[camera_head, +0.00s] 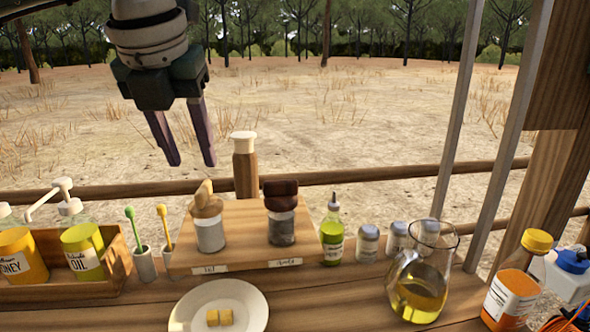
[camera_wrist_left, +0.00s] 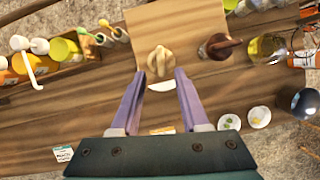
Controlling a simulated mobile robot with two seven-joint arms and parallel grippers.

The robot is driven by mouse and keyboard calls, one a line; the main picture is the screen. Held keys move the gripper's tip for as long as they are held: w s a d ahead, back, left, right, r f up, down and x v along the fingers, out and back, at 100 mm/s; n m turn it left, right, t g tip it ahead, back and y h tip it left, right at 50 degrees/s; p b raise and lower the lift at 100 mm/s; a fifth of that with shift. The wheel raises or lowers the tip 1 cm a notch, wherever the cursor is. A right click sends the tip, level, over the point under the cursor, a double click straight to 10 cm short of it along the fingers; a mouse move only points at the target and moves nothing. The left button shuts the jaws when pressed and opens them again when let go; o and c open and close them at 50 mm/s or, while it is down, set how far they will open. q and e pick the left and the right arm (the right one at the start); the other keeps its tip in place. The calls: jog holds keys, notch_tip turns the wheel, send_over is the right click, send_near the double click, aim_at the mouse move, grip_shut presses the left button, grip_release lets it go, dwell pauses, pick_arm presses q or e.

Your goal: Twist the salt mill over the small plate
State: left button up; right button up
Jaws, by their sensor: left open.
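The salt mill (camera_head: 209,232) stands upright on a wooden board, with a pale wooden top and a clear body with whitish contents. Its top also shows in the left wrist view (camera_wrist_left: 160,58), just beyond the fingertips. The small plate (camera_head: 256,301) is white and round, in front of the board, with two yellow cubes on it. My left gripper (camera_head: 191,163) is open and empty, pointing down above the mill. In the left wrist view, its two purple fingers (camera_wrist_left: 161,79) are apart with nothing between the tips. My right gripper is not in view.
A dark-topped mill (camera_head: 281,226) stands right of the salt mill on the board (camera_head: 240,248). A tall wooden mill (camera_head: 245,165) is behind. A green bottle (camera_head: 332,236), small shakers and an oil jug (camera_head: 420,285) stand to the right. A bottle crate (camera_head: 118,262) is left.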

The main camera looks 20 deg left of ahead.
aim_at(203, 186)
pick_arm(q)
jog(key=x, duration=0.6)
jog(key=shift+d+p, duration=0.1)
jog(key=shift+p, duration=0.25)
grip_shut()
